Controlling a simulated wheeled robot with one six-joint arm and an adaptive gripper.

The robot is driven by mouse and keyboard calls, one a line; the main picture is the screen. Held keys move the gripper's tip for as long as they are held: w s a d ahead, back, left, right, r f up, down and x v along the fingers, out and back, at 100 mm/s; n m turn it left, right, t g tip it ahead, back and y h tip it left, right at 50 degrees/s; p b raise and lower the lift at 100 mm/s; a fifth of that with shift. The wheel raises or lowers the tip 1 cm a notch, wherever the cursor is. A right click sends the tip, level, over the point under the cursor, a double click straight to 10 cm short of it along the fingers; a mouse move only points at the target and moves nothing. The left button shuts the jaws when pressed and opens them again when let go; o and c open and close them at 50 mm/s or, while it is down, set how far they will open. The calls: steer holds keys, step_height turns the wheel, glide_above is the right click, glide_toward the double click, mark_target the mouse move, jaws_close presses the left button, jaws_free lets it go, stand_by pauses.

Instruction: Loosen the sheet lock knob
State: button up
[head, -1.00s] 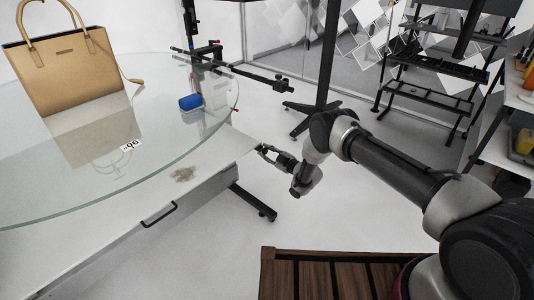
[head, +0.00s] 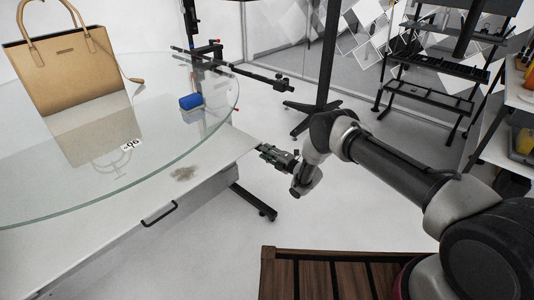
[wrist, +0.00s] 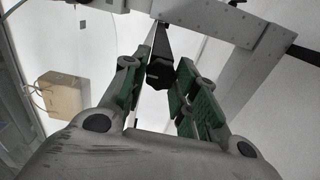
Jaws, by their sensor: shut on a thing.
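The sheet lock knob (wrist: 160,74) is a small black faceted knob in the upper middle of the wrist view, at the end of a dark tapered part below a pale metal bracket. My gripper (wrist: 160,78) has its green-padded fingers on both sides of the knob and is shut on it. In the head view my gripper (head: 267,151) is at the corner of the white table under the glass turntable. The knob cannot be made out there.
The round glass turntable (head: 60,205) carries a tan handbag (head: 70,70) and overhangs the white table (head: 215,160). A blue block (head: 190,101) sits near the glass edge. A black stand with a horizontal bar (head: 250,76) rises behind.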

steer(key=shift+f+n, duration=0.1)
steer(key=shift+n, duration=0.6)
steer(key=shift+s, duration=0.1)
steer(key=o, duration=1)
steer(key=v, duration=1.2)
